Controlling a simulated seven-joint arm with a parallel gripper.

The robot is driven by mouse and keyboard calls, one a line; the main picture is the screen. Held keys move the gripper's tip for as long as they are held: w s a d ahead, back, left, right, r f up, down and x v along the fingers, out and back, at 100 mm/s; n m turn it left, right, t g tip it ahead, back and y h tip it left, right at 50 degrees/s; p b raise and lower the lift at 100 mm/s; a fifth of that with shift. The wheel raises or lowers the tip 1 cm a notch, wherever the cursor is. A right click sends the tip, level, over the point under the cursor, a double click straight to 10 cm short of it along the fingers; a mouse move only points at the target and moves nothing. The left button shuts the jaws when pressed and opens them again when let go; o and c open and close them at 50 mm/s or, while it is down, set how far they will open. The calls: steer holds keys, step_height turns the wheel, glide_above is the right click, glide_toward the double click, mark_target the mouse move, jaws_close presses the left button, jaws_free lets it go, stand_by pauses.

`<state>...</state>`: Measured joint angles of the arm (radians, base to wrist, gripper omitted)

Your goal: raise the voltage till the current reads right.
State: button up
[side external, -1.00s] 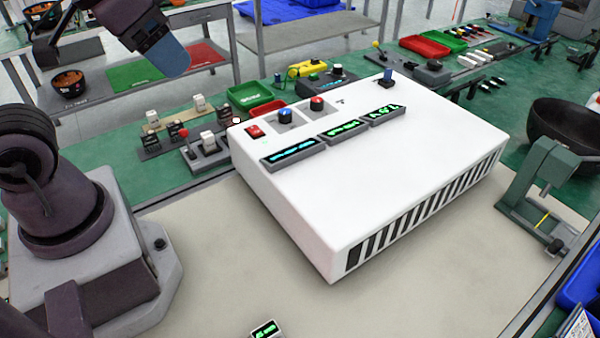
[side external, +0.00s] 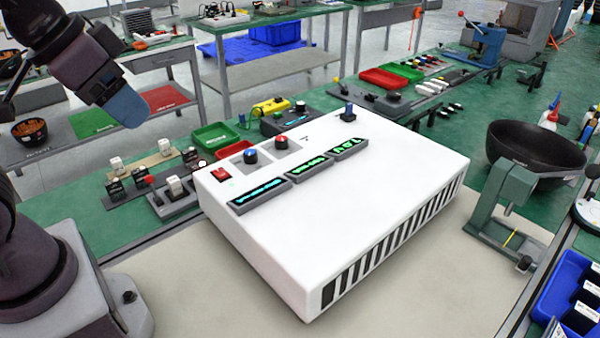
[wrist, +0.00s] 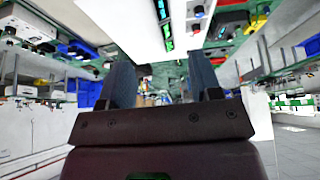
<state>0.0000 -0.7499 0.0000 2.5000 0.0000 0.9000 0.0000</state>
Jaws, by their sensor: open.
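The white power unit (side external: 350,210) stands on the bench. Three displays are lit: a cyan one (side external: 259,195), a middle green one (side external: 308,169) and a right green one (side external: 350,148). I cannot read their digits surely. My gripper (wrist: 160,82) is open and empty in the wrist view. In the side view it hangs at upper left, apart from the unit. The unit also shows in the wrist view (wrist: 120,22).
Small switch blocks (side external: 172,188) stand left of the unit, with a green bin (side external: 213,136) and a yellow-topped device (side external: 270,108) behind. A black bowl (side external: 535,150) and a green clamp stand (side external: 505,205) are at right. The pale mat in front is clear.

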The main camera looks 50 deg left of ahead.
stand_by(0.6)
steer(key=n+g, duration=0.5)
steer(key=n, duration=0.5)
glide_toward(281, 138)
steer(key=f, duration=0.9)
steer(key=shift+w+f, duration=0.2)
steer(key=shift+w, duration=0.1)
steer(key=c, duration=0.9)
